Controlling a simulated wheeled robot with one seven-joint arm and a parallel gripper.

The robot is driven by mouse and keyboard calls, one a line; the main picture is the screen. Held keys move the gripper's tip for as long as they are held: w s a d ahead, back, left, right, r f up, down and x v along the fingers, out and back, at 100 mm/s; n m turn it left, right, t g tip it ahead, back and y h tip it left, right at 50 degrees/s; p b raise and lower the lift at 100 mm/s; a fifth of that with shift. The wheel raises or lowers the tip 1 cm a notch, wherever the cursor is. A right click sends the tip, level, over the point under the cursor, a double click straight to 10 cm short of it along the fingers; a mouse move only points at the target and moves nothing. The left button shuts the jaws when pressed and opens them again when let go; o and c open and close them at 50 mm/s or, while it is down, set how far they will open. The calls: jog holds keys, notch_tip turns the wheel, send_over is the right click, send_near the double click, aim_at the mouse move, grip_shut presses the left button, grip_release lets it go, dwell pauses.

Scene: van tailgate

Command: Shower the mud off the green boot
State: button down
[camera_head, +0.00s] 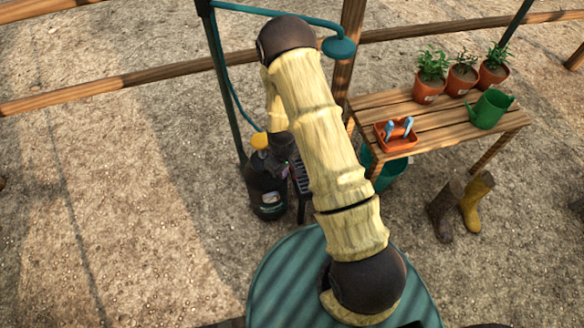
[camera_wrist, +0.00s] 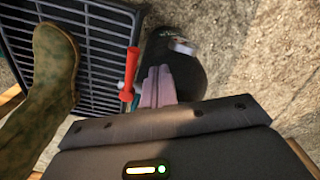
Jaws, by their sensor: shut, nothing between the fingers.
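A red lever (camera_wrist: 131,72) stands by the grate's right edge. My gripper (camera_wrist: 158,75) is shut and empty, its fingertips just right of the lever; I cannot tell whether they touch. In the head view the teal shower head (camera_head: 339,47) hangs from a teal pipe, above and right of my arm. My arm hides the boot and most of the grate there.
A black tank (camera_head: 266,183) with a yellow top stands left of the grate. A wooden bench (camera_head: 440,128) at the right holds potted plants, a green watering can (camera_head: 490,108) and an orange tray (camera_head: 396,142). Brown and yellow boots (camera_head: 475,203) stand on the ground.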

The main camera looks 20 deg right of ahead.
notch_tip(320, 180, down, 3)
jog(key=shift+r+b, duration=0.1)
jog(key=shift+b, duration=0.55)
jog(key=shift+d, duration=0.1)
jog(key=shift+w+d, duration=0.2)
jog(key=shift+d, duration=0.95)
jog(key=shift+w+d, duration=0.15)
jog(key=shift+d, duration=1)
jog(key=r+p, duration=0.4)
jog(key=shift+a+r, duration=0.2)
jog(key=shift+r, duration=0.15)
